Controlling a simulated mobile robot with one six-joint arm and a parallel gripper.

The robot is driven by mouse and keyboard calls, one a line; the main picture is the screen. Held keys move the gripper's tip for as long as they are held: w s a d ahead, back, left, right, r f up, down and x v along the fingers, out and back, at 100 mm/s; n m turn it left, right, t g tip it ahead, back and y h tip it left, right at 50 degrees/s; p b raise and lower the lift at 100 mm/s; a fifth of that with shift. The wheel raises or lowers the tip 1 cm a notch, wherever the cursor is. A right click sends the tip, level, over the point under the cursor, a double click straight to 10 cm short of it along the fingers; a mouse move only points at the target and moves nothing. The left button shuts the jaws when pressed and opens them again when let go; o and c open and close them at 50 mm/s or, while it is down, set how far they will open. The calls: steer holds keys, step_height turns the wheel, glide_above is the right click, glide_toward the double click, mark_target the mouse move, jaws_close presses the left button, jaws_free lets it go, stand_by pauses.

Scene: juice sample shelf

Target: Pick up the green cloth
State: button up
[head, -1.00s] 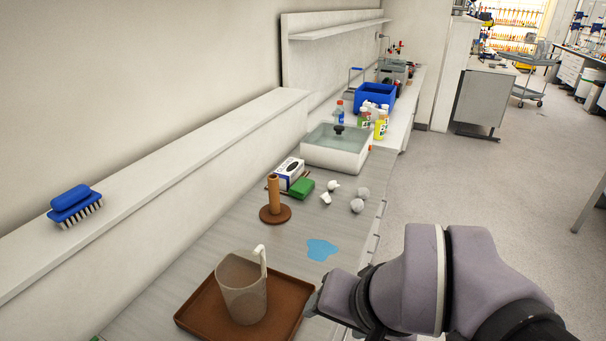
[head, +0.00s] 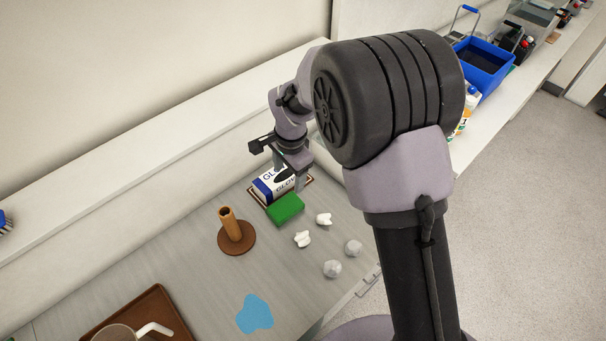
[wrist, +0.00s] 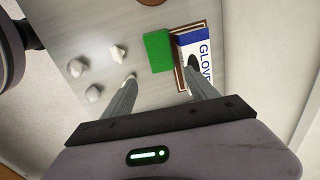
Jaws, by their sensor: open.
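The green cloth (head: 286,209) is a small folded block lying flat on the grey counter, against the near edge of the brown tray under the glove box. It also shows in the wrist view (wrist: 158,51), at the upper middle, just beyond the space between my fingertips. My gripper (head: 289,172) is open and empty, above the glove box area and close to the cloth in the head view. In the wrist view my gripper's (wrist: 161,74) two fingers stand wide apart, one on each side of the cloth's line. Its exact height above the counter is hard to tell.
The white and blue glove box (head: 277,183) sits on the brown tray beside the cloth. Several crumpled white and grey pieces (head: 324,219) lie to the right. A wooden post on a round base (head: 236,238) stands left. A blue puddle (head: 255,313) lies nearer.

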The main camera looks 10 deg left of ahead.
glide_toward(285, 206)
steer(key=f, duration=0.2)
steer(key=f+b, duration=0.1)
steer(key=f, duration=0.1)
steer(key=shift+a, duration=0.25)
steer(key=f, duration=0.5)
steer(key=shift+w+a+b, duration=0.15)
steer(key=shift+w+b, duration=0.15)
steer(key=shift+w, duration=0.05)
steer(key=shift+s, duration=0.1)
steer(key=c, duration=1)
